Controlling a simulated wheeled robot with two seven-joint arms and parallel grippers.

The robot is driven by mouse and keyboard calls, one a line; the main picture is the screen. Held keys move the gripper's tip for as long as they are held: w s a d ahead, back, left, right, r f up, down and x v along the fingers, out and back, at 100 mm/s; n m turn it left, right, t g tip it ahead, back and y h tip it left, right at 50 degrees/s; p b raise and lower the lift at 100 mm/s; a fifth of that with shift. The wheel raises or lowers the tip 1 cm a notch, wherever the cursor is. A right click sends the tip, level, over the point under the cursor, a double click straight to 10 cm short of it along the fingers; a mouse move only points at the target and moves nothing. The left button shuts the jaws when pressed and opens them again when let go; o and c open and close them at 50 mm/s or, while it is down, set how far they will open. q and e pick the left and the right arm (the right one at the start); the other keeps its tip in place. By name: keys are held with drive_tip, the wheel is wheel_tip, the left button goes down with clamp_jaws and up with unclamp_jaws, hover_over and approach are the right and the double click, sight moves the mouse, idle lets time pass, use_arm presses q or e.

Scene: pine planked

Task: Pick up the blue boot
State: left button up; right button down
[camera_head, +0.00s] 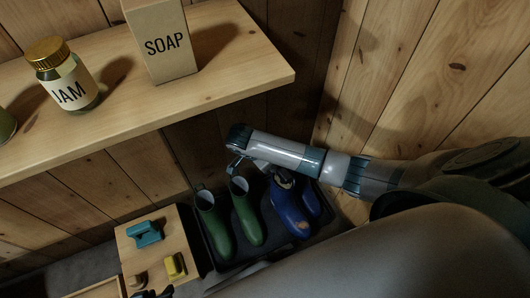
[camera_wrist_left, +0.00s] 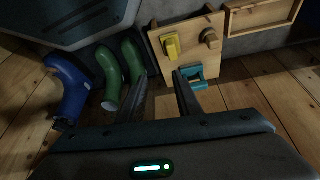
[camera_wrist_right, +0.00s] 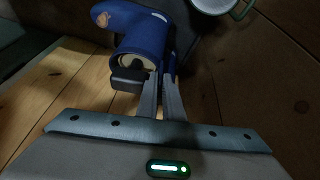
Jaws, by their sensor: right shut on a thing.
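Two blue boots stand side by side at the right of the dark tray in the head view; the nearer blue boot (camera_head: 291,213) has a brown scuff on its toe. My right gripper (camera_head: 283,178) reaches down at its top, partly hidden by my arm. In the right wrist view the fingers of my right gripper (camera_wrist_right: 161,78) are shut on the rim of the scuffed blue boot (camera_wrist_right: 140,38), with the other blue boot (camera_wrist_right: 183,30) beside it. My left gripper (camera_wrist_left: 163,80) is open and empty in the left wrist view. I cannot tell whether the boot is off the tray.
Two green boots (camera_head: 246,210) stand left of the blue ones in the tray (camera_head: 262,256). A wooden board (camera_head: 163,252) with teal and yellow pieces lies further left. Above, a shelf (camera_head: 230,60) holds a soap box (camera_head: 162,40) and a jam jar (camera_head: 63,75). Planked walls close in.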

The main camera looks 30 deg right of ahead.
drive_tip(key=shift+s+a+r, duration=0.1)
drive_tip(key=shift+s+r, duration=0.35)
drive_tip(key=shift+s, duration=0.3)
drive_tip(key=shift+s+a+r, duration=0.1)
drive_tip(key=shift+s+r, duration=0.35)
drive_tip(key=shift+s, duration=0.25)
drive_tip(key=shift+p, duration=0.3)
